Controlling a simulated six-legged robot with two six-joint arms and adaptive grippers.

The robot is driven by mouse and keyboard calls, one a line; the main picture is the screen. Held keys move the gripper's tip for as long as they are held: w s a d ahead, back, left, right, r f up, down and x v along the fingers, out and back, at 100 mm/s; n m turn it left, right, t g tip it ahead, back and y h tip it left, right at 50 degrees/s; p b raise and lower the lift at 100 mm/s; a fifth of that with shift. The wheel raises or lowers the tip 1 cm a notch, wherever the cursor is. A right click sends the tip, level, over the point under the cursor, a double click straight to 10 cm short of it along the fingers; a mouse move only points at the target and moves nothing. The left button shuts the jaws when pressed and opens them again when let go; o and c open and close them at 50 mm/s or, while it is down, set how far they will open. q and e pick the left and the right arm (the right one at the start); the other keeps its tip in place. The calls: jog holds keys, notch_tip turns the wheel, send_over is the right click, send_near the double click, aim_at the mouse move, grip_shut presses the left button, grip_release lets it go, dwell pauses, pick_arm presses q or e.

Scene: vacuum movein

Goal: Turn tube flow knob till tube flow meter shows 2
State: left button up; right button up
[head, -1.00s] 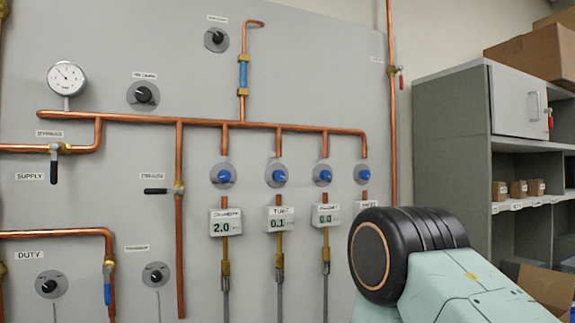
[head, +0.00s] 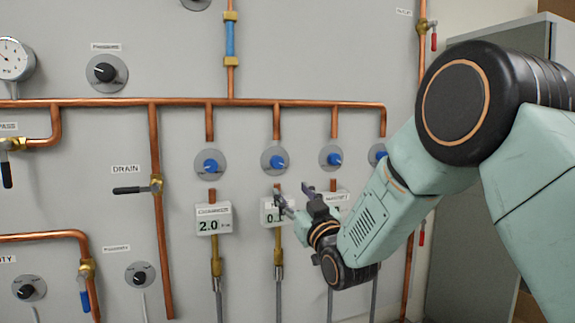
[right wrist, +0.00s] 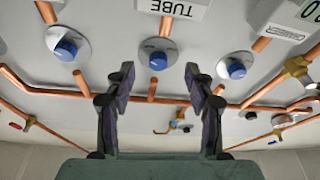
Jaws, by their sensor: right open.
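The tube flow knob (head: 278,162) is the blue knob on a round grey plate, second from left in the knob row. It also shows in the right wrist view (right wrist: 158,60), near the upside-down TUBE label. The tube flow meter (head: 270,218) hangs below it and reads about 0.1, partly covered by my gripper. My right gripper (head: 293,197) is open and empty, in front of the panel, just below and right of the tube knob in the head view. In the right wrist view its fingers (right wrist: 159,82) stand either side of the tube knob's line, apart from it. My left gripper is out of view.
Other blue knobs flank it: the left one (head: 210,163), above a meter (head: 213,219) reading 2.0, and one to the right (head: 331,157). Copper pipes (head: 180,103) cross the panel. A drain valve handle (head: 131,190) sticks out at left. A grey cabinet (head: 520,45) stands at right.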

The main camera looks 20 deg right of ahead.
aim_at(279, 165)
jog(key=shift+n+t+y, duration=0.3)
jog(key=shift+t, duration=0.1)
jog(key=w+r+p, duration=0.1)
jog(key=w, duration=0.1)
jog(key=w+r, duration=0.2)
jog(key=w+a+r+p, duration=0.1)
jog(key=w, duration=0.1)
jog(key=shift+a+r+p, duration=0.1)
jog(key=shift+r+p, duration=0.25)
jog(key=shift+w+d, duration=0.2)
jog(key=shift+w, duration=0.35)
jog(key=shift+s+r, duration=0.15)
jog(key=shift+r, duration=0.05)
jog(key=shift+s+a+r, duration=0.1)
jog(key=shift+s, duration=0.1)
jog(key=shift+w, duration=0.25)
jog(key=shift+c, duration=1.4)
jog(key=shift+w+f, duration=0.2)
jog(key=shift+f, duration=0.05)
jog(key=shift+c, duration=1.4)
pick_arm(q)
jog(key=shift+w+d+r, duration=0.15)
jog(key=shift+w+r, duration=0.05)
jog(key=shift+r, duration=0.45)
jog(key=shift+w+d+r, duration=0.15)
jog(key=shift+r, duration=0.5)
pick_arm(e)
jog(key=shift+r, duration=0.1)
grip_shut()
